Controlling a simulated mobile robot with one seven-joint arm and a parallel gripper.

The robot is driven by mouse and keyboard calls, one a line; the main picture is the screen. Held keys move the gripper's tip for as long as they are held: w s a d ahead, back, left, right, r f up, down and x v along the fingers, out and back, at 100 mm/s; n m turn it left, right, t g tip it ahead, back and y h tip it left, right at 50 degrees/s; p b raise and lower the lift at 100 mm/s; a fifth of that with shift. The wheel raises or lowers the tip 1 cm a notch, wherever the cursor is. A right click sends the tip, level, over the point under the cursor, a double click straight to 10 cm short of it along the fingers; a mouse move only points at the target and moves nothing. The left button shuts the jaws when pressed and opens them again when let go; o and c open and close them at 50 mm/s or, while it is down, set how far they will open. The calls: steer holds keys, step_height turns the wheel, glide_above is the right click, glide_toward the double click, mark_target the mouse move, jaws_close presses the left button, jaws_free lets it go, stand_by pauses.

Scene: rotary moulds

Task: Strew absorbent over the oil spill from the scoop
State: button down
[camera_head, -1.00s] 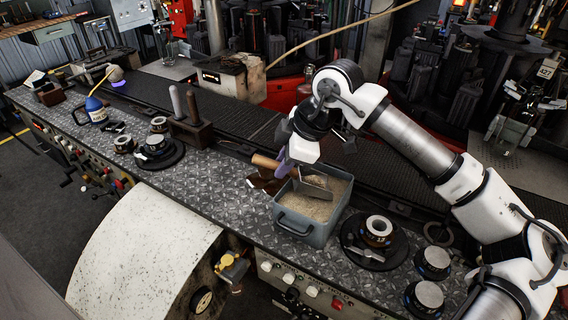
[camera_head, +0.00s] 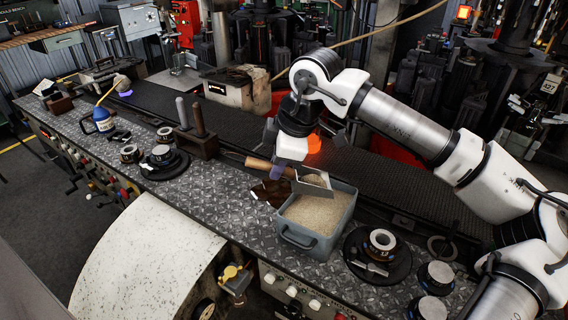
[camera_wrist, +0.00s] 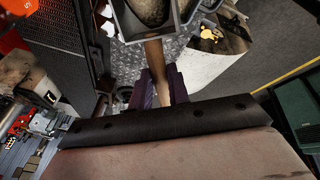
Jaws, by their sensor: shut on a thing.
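My gripper (camera_head: 277,173) is shut on the wooden handle (camera_head: 257,163) of a metal scoop (camera_head: 316,187). The scoop is above the back left of a grey bin (camera_head: 307,243) of granular tan absorbent (camera_head: 312,214). In the wrist view the handle (camera_wrist: 155,58) lies between the purple fingers (camera_wrist: 158,88), and the scoop pan (camera_wrist: 182,22) at the top edge holds some absorbent. A dark brown oil spill (camera_head: 266,192) lies on the metal plate just left of the bin, partly hidden by my gripper.
A round black base with a ring mould (camera_head: 382,241) stands right of the bin, with more round moulds beyond it. At left are a block with two upright handles (camera_head: 200,145), a mould plate (camera_head: 165,165) and a blue bottle (camera_head: 102,118). The dark conveyor runs behind.

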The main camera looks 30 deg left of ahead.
steer(key=shift+s+a+f+t+h+b, duration=0.2)
steer(key=shift+a+t+h+b, duration=0.15)
steer(key=shift+h+b, duration=0.3)
steer(key=shift+s+a+f+t+h+b, duration=0.25)
steer(key=shift+t+h+b, duration=0.15)
steer(key=shift+b, duration=0.35)
steer(key=shift+a+r+h, duration=0.1)
steer(key=shift+r+h, duration=0.15)
steer(key=shift+r, duration=0.3)
